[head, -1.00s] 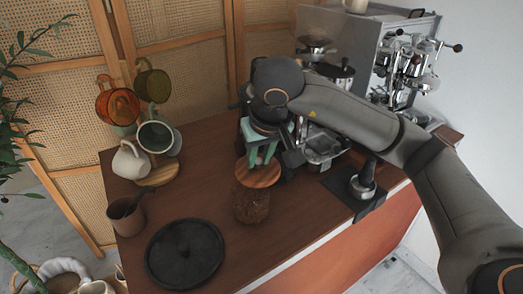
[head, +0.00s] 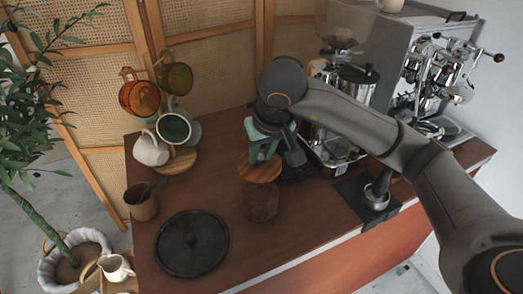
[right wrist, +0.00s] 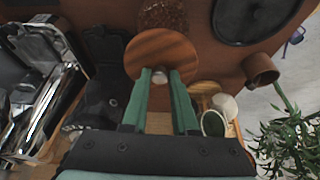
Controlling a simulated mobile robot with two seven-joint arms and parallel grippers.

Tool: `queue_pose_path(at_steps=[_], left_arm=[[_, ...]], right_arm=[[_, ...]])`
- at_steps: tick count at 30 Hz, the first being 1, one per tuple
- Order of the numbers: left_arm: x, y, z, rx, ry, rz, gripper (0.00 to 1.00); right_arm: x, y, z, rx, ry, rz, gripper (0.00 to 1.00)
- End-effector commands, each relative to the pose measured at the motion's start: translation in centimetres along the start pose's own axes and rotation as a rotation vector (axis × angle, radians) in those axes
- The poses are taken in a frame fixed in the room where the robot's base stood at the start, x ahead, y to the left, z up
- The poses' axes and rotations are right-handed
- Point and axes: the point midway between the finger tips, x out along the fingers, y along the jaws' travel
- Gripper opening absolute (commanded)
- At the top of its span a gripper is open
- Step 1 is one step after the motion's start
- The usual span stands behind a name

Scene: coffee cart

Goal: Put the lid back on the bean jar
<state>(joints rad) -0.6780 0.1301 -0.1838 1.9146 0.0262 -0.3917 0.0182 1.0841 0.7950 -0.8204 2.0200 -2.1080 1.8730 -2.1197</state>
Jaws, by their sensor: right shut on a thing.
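The bean jar (head: 260,203) is clear, filled with brown beans, and stands on the cart top. Its round wooden lid (head: 259,167) is held by my right gripper (head: 262,153), whose green fingers are shut on the lid's small knob. The lid looks roughly level and overlaps the jar's far upper part in the head view. In the right wrist view the lid (right wrist: 162,50) partly covers the jar (right wrist: 163,16), which shows beyond it. I cannot tell whether lid and jar touch. The jar's mouth is hidden. My left gripper is not in view.
A black round tray (head: 191,243) lies left of the jar. A brown cup (head: 141,203) and a mug tree with a white mug (head: 151,149) stand at the left. A tamper (head: 377,192) on a dark mat and the espresso machine (head: 440,75) are at the right.

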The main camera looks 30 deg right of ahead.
Motion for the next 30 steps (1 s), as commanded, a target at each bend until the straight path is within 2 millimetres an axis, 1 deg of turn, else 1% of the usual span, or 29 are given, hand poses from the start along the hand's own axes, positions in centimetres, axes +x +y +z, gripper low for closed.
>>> queue_pose_path(at_steps=[11,16,21,30], left_arm=[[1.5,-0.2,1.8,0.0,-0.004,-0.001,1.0],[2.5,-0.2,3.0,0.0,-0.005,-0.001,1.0],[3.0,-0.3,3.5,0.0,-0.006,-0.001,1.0],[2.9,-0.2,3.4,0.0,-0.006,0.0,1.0]], right_arm=[[3.3,0.0,1.4,0.0,-0.002,-0.001,0.0],[4.8,0.0,2.0,-0.001,0.001,0.0,0.0],[5.4,0.0,2.2,0.0,0.002,-0.001,0.0],[5.4,0.0,2.2,0.0,0.001,0.0,0.0]])
